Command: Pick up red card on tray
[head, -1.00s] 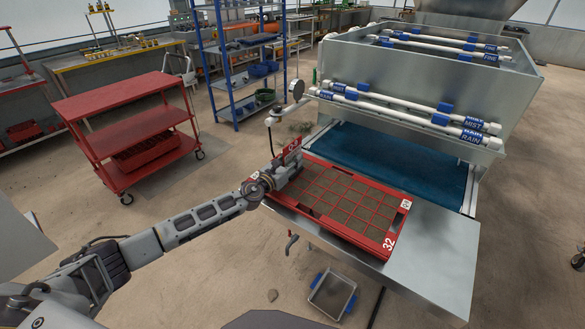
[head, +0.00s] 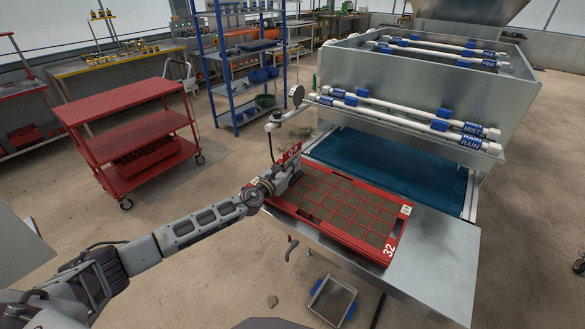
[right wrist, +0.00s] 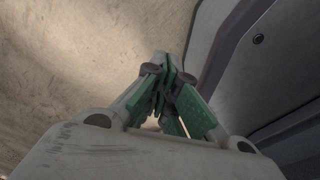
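A red tray (head: 318,229) with a grid of brown cells and the number 32 lies on the metal table in front of the blue belt. A small red card (head: 291,153) with a pale mark stands upright at the tray's back-left corner. My left gripper (head: 288,168) is at that corner, right at the card. It is small and partly hides the card's lower part, so whether its fingers are closed on the card is unclear. My right gripper (right wrist: 164,78) shows in the right wrist view with its green fingers together, nothing visible between them, above the bare floor.
The seeder (head: 395,85) with white pipes and a blue belt (head: 390,168) stands behind the tray. The metal table (head: 440,262) is bare to the right. A red cart (head: 130,130) and blue shelf (head: 222,75) stand left. A small basin (head: 333,300) is below the table's front.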

